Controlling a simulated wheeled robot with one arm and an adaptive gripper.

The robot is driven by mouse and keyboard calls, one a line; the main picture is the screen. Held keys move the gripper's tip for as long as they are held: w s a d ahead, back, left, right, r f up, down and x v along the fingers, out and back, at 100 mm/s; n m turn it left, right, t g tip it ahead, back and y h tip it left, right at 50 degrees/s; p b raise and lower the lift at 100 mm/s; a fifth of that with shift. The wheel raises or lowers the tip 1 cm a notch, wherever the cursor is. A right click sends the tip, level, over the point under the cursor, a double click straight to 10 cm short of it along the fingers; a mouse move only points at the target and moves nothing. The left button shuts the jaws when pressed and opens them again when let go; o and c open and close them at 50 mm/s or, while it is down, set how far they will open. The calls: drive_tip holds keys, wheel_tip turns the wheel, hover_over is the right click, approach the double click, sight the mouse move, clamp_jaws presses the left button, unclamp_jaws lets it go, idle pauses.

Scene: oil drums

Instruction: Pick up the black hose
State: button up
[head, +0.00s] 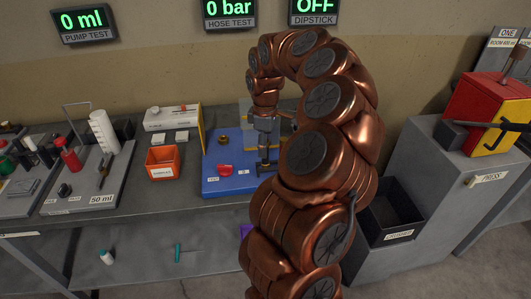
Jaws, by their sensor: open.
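I cannot make out the black hose in the head view; my copper arm covers the right part of the bench. My gripper (266,166) points down over the right part of the blue test board (226,184) on the bench. It is open, and nothing shows between its fingers. It is too small to tell whether the fingertips touch the board. A red knob (224,169) sits on the board, left of the gripper.
An orange bin (161,162) stands left of the blue board. A white syringe (103,132) stands on the pump board (72,193). A grey press cabinet (431,165) with a black open box (390,213) is right. Small items lie on the lower shelf (140,262).

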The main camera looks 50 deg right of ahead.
drive_tip(key=shift+f, duration=1.25)
clamp_jaws()
